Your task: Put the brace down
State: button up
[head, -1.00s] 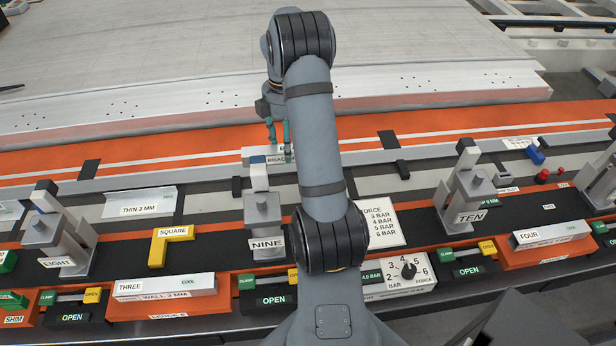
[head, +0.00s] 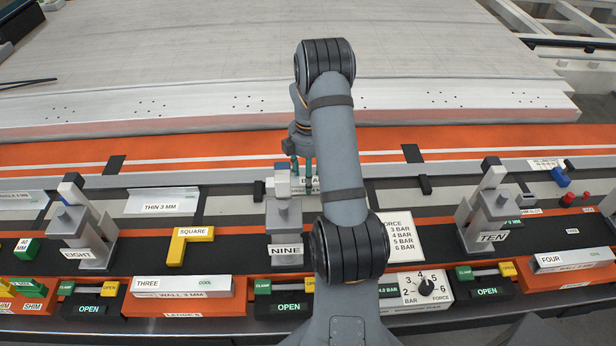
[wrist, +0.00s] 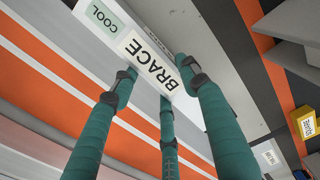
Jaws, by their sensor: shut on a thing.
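The brace (head: 314,190) is a pale bar behind the clamp post marked NINE (head: 286,218), partly hidden by that post and my arm. In the wrist view the brace (wrist: 112,38) shows a BRACE label and a green COOL label. My gripper (head: 302,172) is shut on the brace, and its teal fingers also show around the bar in the wrist view (wrist: 155,78). I cannot tell whether the brace touches the surface under it.
Posts EIGHT (head: 85,235) and TEN (head: 486,215) stand either side. A yellow square (head: 190,240), a THIN 3 MM plate (head: 163,203) and a force chart (head: 402,235) lie nearby. A large pale panel (head: 180,70) fills the back.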

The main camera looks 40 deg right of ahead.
jog(key=shift+f, duration=0.25)
jog(key=o, duration=1.4)
jog(key=shift+r, duration=0.1)
notch_tip(320, 180, up, 12)
jog(key=shift+r, duration=0.2)
jog(key=shift+f, duration=0.15)
notch_tip(320, 180, down, 12)
jog(key=shift+f, duration=0.1)
jog(key=shift+r, duration=3.25)
